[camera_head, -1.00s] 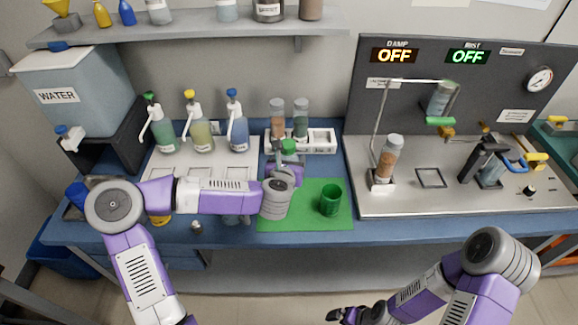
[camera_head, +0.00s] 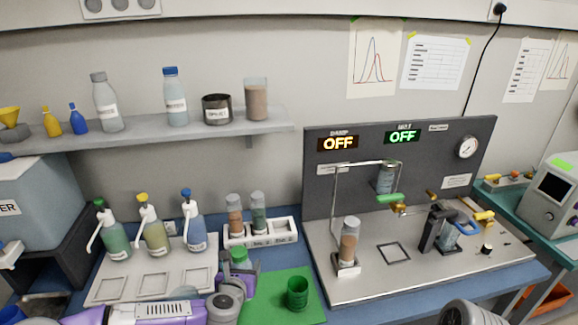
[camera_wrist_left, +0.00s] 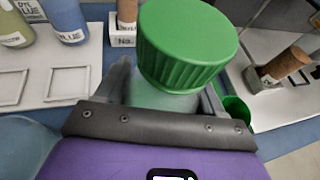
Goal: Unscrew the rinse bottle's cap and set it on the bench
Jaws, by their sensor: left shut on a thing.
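The rinse bottle (camera_head: 238,266), with its green cap (camera_head: 238,254), stands upright at the left of the green mat. The ribbed green cap (camera_wrist_left: 187,42) fills the top middle of the left wrist view and sits on the bottle's neck. My left gripper (camera_head: 238,275) is shut on the bottle below the cap. In the left wrist view its dark fingers lie on either side of the translucent bottle (camera_wrist_left: 165,98). Most of the bottle's body is hidden by my gripper. My right gripper is out of view; only part of my right arm shows at the bottom.
A green cup (camera_head: 298,292) stands on the green mat (camera_head: 265,308), right of the bottle. Behind is a white rack (camera_head: 262,237) with two vials. Several pump bottles stand at the left around a grey tray (camera_head: 140,290). The metal apparatus base (camera_head: 440,265) lies to the right.

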